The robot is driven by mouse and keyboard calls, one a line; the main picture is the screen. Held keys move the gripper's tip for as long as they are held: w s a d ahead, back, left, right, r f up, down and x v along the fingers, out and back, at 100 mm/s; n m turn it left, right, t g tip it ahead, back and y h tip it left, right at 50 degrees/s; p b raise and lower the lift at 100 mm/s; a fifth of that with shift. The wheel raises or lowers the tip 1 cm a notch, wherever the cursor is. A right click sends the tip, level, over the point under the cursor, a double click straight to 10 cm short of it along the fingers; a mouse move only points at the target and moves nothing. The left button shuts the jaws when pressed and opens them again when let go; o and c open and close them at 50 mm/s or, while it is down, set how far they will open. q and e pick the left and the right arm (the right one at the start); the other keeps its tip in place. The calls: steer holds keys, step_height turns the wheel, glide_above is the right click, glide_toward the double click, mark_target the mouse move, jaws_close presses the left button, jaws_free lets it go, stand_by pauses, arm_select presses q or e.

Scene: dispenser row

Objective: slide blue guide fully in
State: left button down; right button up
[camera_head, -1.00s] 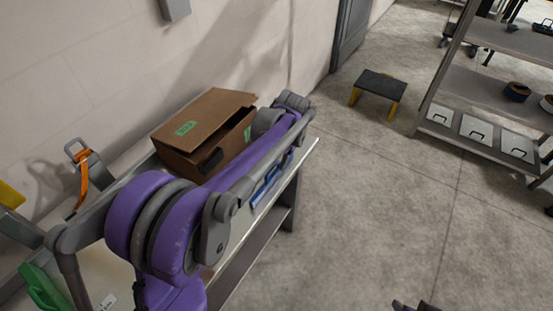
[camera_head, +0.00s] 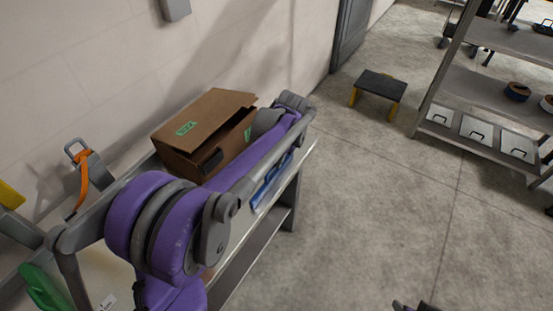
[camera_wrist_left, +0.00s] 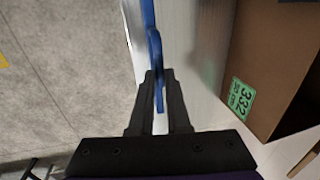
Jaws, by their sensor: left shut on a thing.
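The blue guide (camera_head: 270,183) shows in the head view at the front edge of the bench, partly covered by my left arm. In the left wrist view the blue guide (camera_wrist_left: 149,20) runs down from the top edge, and its near end lies between my fingers. My left gripper (camera_wrist_left: 160,80) is shut on this blue part. In the head view the left fingers are hidden behind my purple arm. How far in the guide sits cannot be told. My right gripper is not clearly seen.
An open cardboard box (camera_head: 205,130) with a green label stands on the bench (camera_head: 240,228) beside my left arm, against the wall. A green item (camera_head: 42,288) and an orange strap (camera_head: 82,180) are at the left. Open floor and a step stool (camera_head: 379,88) are to the right.

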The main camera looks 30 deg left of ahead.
stand_by(0.8)
arm_select(q)
steer(key=w+a, duration=0.1)
steer(key=a, duration=1.2)
steer(key=c, duration=0.9)
jaws_free()
steer(key=shift+d, duration=0.1)
steer(key=r, duration=0.3)
steer(key=d+r, duration=0.1)
steer(key=r, duration=0.3)
steer(key=d+r, duration=0.1)
steer(key=r, duration=0.2)
steer(key=shift+r+p, duration=0.35)
steer(key=shift+d, duration=0.1)
